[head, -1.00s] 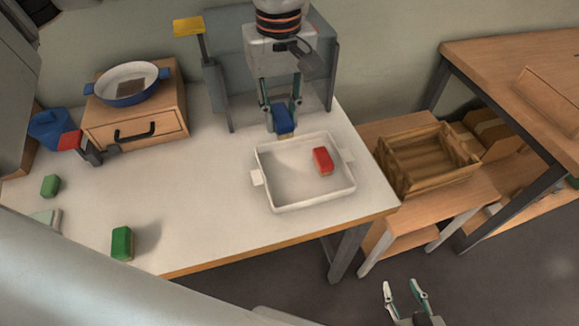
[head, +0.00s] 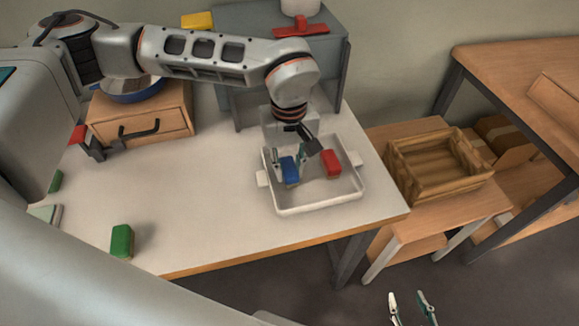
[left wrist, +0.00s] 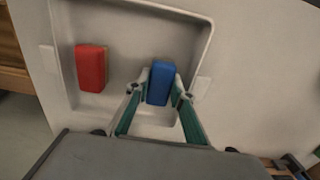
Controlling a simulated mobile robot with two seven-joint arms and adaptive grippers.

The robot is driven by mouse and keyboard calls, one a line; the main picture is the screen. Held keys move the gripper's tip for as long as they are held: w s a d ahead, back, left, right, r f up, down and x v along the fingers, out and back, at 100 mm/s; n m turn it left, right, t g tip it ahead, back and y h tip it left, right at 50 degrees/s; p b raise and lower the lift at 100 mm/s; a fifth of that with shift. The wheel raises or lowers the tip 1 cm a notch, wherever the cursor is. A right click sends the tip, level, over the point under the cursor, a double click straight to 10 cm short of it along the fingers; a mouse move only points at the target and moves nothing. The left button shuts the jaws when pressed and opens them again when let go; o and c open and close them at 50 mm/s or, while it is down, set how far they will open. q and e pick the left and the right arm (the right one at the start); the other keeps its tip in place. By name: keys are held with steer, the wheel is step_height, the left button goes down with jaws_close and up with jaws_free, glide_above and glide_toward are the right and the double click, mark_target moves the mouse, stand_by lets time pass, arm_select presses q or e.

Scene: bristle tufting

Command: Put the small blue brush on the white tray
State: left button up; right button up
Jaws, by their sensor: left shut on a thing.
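The small blue brush (head: 290,169) is between the fingers of my left gripper (head: 289,162), which is shut on it, over the left part of the white tray (head: 322,207). In the left wrist view the blue brush (left wrist: 161,82) sits between the fingertips (left wrist: 160,88), inside the outline of the tray (left wrist: 199,60). I cannot tell whether the brush touches the tray floor. My right gripper (head: 411,308) is open and empty, low at the bottom edge, away from the table.
A red brush (head: 331,163) lies in the tray, right of the blue one; it also shows in the wrist view (left wrist: 91,68). A green brush (head: 122,241) stands at the table's front left. A wooden crate (head: 440,170) is on the lower stand at right.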

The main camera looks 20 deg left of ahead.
mark_target(289, 167)
arm_select(q)
steer(key=shift+f, duration=0.1)
steer(key=o, duration=1)
steer(key=shift+f, duration=0.1)
steer(key=shift+o, duration=0.2)
step_height(289, 167, up, 12)
steer(key=p, duration=0.1)
steer(key=shift+r, duration=0.2)
